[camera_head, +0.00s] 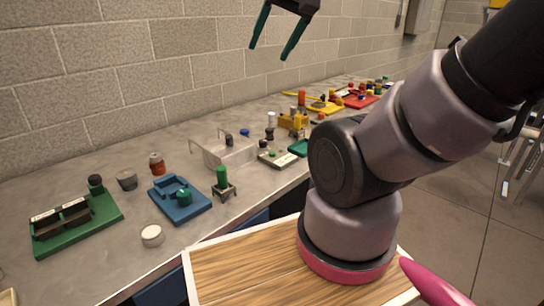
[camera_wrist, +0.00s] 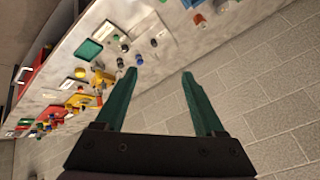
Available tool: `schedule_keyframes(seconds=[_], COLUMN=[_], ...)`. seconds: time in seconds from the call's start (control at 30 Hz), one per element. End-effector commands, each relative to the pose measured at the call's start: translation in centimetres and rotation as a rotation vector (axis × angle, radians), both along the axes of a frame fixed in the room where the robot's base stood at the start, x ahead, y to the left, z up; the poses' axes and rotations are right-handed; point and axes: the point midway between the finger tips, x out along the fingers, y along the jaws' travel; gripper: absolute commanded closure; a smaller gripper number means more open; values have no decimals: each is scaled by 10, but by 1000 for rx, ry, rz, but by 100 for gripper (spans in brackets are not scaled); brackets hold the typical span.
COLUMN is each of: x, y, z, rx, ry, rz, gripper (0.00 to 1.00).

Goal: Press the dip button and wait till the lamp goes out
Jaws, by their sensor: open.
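My gripper (camera_head: 270,52) is open and empty, raised high in front of the wall above the bench in the head view. Its two green fingers are spread wide in the wrist view (camera_wrist: 158,73), with nothing between them. No part can be picked out for certain as the dip button or its lamp. A small device with a light panel and green and dark knobs (camera_head: 278,158) lies mid-bench. A blue device with a green knob (camera_head: 182,195) and a green board with dark blocks (camera_head: 75,222) stand nearer. My gripper is apart from all of them.
The long grey bench (camera_head: 110,272) runs along a block wall (camera_head: 120,80). A clear box-like stand (camera_head: 228,152), a green cylinder on a small stand (camera_head: 222,178), a white round cap (camera_head: 152,236), and yellow and red trays farther back crowd it. The air around my gripper is free.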

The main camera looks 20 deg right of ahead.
Motion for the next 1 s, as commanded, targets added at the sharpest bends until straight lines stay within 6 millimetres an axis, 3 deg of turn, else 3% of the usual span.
schedule_keyframes(seconds=[0.37, 0.57, 1.0], x=[0, 0, 0], y=[0, 0, 0], z=[0, 0, 0], rx=[0, 0, 0], ry=[0, 0, 0], rz=[0, 0, 0], gripper=[29, 100, 100])
